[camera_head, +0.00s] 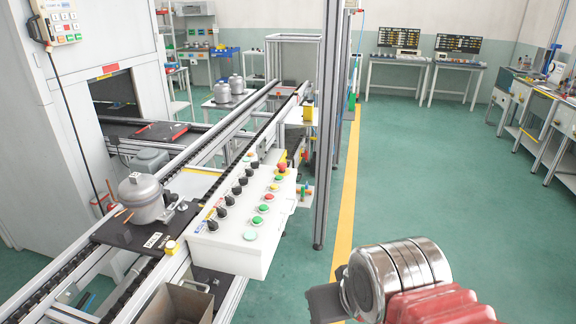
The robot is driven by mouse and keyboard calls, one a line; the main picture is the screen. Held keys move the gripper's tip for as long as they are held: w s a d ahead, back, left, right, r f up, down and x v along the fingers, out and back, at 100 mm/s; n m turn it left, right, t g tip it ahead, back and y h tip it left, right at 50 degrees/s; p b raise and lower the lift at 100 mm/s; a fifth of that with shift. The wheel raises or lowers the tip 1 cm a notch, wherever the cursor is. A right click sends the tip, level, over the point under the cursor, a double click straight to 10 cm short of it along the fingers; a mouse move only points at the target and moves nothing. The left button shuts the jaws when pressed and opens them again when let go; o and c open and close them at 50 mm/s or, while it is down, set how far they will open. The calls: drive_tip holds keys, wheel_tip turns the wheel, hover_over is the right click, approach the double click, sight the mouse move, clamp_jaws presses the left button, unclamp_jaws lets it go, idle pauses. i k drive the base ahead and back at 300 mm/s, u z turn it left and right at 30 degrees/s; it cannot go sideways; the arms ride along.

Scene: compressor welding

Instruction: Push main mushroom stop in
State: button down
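A red mushroom button (282,167) stands at the far end of the white sloping control box (237,251), beside the conveyor. It stands above the panel face; I cannot tell whether it is pressed in. The end of my arm, with polished metal rings and a red ribbed sleeve, shows at the lower right. A dark block at its left side, probably part of my gripper (325,303), is cut off by the bottom edge. No fingertips can be made out. This end is apart from the box, nearer to me and to its right, with nothing visibly touching the button.
The box also bears black knobs and several green and red buttons (257,220). A grey compressor (144,197) stands on a dark pallet (120,234) on the conveyor. An upright aluminium post (327,150) rises just right of the box. Green floor (430,170) is clear further right.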

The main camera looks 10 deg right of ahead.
sight(282, 166)
drive_tip(key=k, duration=0.6)
drive_tip(key=z, duration=0.55)
drive_tip(key=i, duration=1.65)
drive_tip(key=u, duration=0.5)
drive_tip(key=i, duration=0.45)
drive_tip(key=u, duration=0.4)
